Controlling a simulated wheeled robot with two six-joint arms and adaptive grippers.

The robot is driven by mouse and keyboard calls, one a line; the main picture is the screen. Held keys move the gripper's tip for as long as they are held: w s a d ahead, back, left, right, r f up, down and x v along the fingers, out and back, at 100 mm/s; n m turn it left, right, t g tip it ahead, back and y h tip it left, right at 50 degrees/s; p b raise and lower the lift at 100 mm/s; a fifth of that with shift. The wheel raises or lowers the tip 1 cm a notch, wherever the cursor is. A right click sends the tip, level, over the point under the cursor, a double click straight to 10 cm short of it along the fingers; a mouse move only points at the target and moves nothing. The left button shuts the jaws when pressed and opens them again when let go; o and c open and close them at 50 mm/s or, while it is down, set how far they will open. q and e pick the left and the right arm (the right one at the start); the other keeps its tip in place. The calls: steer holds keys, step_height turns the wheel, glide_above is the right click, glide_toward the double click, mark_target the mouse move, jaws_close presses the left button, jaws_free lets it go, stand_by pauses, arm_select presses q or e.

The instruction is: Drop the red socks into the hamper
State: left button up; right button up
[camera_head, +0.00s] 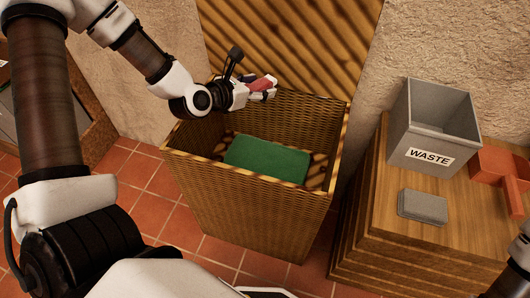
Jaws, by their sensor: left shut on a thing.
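The hamper (255,215) is a tall, open-topped woven basket standing on the floor in the middle of the view. My left gripper (262,91) is over the far part of the hamper's opening, near its back rim. It is shut on a small red bundle, the red socks (263,83), which the fingers partly hide. A folded green cloth (267,160) lies inside the hamper. My right gripper is not in view; only a dark part of that arm shows at the right edge.
A wooden stand (360,255) is to the right of the hamper. On it are a grey bin labelled WASTE (412,150), a grey block (423,206) and a red-orange object (505,178). A slatted wooden panel (290,45) is behind the hamper. Tiled floor (150,205) shows at left.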

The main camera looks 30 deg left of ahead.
arm_select(q)
step_height(320, 180, down, 5)
steer(key=b, duration=0.3)
steer(key=shift+s, duration=0.1)
steer(key=o, duration=1.2)
step_height(320, 180, up, 10)
